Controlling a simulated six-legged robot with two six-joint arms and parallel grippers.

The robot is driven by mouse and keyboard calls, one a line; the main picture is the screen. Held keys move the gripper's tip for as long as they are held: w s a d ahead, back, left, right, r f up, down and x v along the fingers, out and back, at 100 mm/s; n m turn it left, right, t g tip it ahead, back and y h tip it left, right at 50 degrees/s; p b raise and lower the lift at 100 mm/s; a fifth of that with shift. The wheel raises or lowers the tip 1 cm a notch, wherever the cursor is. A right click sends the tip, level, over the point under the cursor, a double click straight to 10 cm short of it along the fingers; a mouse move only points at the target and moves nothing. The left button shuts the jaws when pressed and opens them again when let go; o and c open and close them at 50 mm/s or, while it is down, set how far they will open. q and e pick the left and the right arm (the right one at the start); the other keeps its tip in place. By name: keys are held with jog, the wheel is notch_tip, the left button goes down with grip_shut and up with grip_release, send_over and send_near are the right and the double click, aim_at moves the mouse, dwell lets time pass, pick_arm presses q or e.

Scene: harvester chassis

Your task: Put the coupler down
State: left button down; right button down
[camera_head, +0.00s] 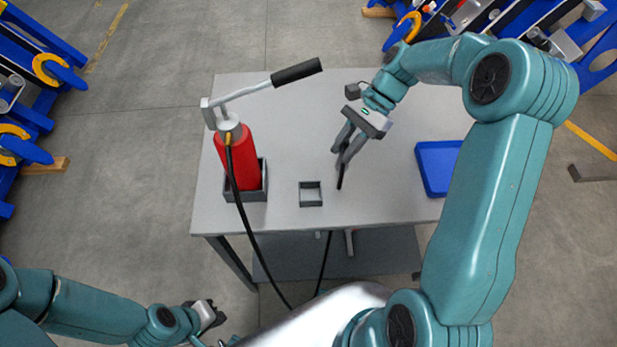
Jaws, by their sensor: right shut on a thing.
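The coupler (341,178) is a small dark piece, mostly hidden by the fingers. My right gripper (344,163) is shut on it and points down over the table, right of a small square grey holder (311,203). The holder looks empty. I cannot tell whether the coupler touches the table top. My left gripper (212,325) is low at the left, in front of the table and far from the coupler. Its fingers are too unclear to tell open from shut.
A red hand pump (237,160) with a long lever stands in a grey tray (264,180) on the table (290,120). A black hose (246,220) hangs from it past the front edge. A blue tray (436,168) lies at the right. The table's back middle is clear.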

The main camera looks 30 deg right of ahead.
aim_at(337, 169)
jog(key=shift+s+a+f+p, duration=0.1)
jog(key=shift+s+a+f, duration=0.35)
jog(key=shift+a, duration=1.15)
jog(key=shift+s+a+f+p, duration=0.15)
jog(key=shift+a+f, duration=0.65)
jog(key=shift+a, duration=0.85)
jog(key=shift+s+a+f+p, duration=0.1)
jog(key=shift+s+a+f, duration=0.35)
jog(key=shift+a, duration=1.15)
jog(key=c, duration=0.9)
grip_release()
jog(key=shift+w+f, duration=0.2)
jog(key=shift+r, duration=0.15)
jog(key=v, duration=1.2)
jog(key=shift+w, duration=0.1)
